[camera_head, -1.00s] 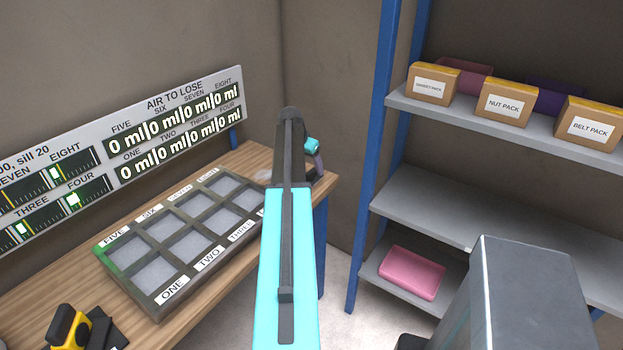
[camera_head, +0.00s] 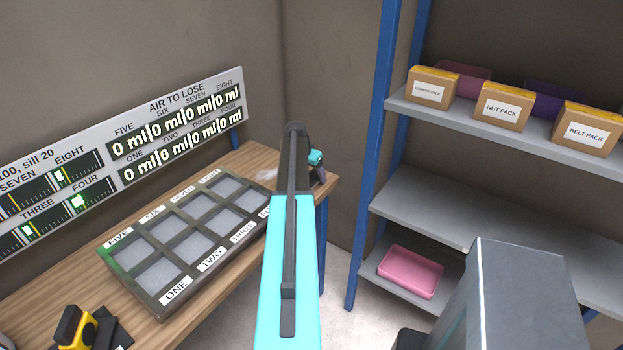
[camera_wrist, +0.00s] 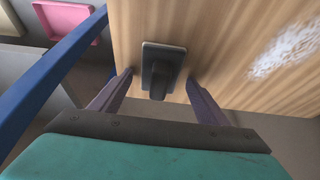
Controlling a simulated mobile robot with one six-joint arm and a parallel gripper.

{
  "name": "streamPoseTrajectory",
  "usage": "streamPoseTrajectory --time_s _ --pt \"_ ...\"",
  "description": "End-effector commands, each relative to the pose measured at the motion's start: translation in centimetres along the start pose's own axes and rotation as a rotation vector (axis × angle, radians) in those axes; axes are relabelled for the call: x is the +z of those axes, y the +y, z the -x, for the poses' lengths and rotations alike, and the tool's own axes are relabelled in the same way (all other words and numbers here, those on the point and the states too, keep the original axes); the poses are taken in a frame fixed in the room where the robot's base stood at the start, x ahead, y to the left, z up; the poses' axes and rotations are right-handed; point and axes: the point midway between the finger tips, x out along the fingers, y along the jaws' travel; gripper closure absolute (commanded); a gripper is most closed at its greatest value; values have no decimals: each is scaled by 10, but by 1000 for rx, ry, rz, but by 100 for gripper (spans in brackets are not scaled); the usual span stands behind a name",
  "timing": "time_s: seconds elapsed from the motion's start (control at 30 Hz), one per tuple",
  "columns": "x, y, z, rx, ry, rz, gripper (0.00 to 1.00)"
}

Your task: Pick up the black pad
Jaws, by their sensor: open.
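The black pad (camera_wrist: 166,54) is a small dark plate with a raised dark block on it, on the wooden bench top in the wrist view. My gripper (camera_wrist: 160,76) is open, with one finger on each side of the pad. I see bare wood between each finger and the pad. In the head view my gripper (camera_head: 318,172) shows only partly past my arm at the bench's far right end, and the pad is hidden there.
A tray with several labelled compartments (camera_head: 150,305) lies on the wooden bench (camera_head: 225,290) left of my arm. A yellow and black object (camera_head: 78,328) sits at the near left. Shelves on the right hold boxes and a pink tray (camera_head: 410,272). A pale patch (camera_wrist: 290,50) marks the wood.

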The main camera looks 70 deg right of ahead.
Motion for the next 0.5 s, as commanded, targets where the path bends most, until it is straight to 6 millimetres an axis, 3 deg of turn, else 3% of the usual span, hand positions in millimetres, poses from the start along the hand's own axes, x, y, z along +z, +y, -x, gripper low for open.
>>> streamPoseTrajectory --time_s 0.4,0.5 --pt "0 0 0 0 0 -1 31" --pt "0 1 0 0 0 -1 45"
